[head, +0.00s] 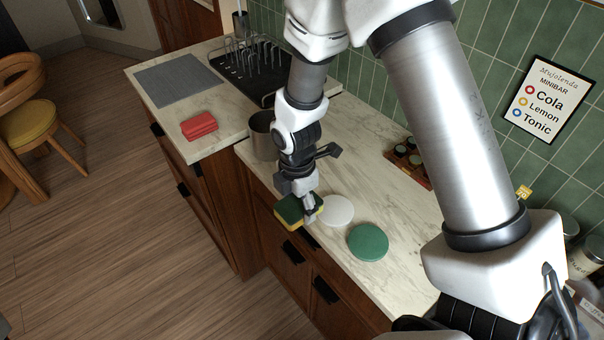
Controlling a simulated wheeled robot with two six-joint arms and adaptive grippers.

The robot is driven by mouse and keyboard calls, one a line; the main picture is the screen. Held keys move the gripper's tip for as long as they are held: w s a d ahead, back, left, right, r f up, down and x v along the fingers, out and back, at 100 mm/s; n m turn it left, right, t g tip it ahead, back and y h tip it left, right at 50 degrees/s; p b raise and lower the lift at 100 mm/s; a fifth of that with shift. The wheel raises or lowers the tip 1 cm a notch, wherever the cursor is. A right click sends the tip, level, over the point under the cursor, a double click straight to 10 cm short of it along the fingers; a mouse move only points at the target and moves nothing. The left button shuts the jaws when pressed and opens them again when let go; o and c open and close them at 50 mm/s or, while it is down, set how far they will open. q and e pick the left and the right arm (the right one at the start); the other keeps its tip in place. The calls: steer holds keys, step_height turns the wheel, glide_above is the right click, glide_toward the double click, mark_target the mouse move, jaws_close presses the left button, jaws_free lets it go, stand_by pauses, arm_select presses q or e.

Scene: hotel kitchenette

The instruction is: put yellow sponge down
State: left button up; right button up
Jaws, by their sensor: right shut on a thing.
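The yellow sponge (286,213) has a dark green face and a yellow side, and shows in the head view near the front edge of the counter. My right gripper (308,206) is shut on it, with the fingers at its right end. The sponge is beside the white round disc (337,210). I cannot tell whether its underside touches the counter (390,237). My left gripper is not in view.
A green round disc (368,242) lies right of the white one. A metal pot (262,136) stands behind the sponge. A folded red cloth (199,125), grey mat (178,80) and black dish rack (252,68) are on the left counter. A small bottle tray (408,162) sits by the wall.

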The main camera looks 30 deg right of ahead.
steer(key=w+d+p, duration=0.1)
steer(key=w+d, duration=0.1)
steer(key=w, duration=0.1)
steer(key=w+d+p, duration=0.1)
steer(key=w+d, duration=0.2)
steer(key=w+d+f+p, duration=0.1)
steer(key=w+d, duration=0.1)
steer(key=w, duration=0.2)
steer(key=shift+d, duration=0.3)
steer(key=f+p, duration=0.2)
steer(key=f, duration=0.1)
steer(key=shift+w+d+f, duration=0.2)
steer(key=shift+f, duration=0.3)
steer(key=o, duration=1.5)
steer(key=shift+r, duration=0.5)
step_height(320, 180, up, 11)
steer(key=b, duration=0.3)
steer(key=shift+w+r+b, duration=0.1)
steer(key=shift+r+b, duration=0.1)
steer(key=shift+b, duration=0.1)
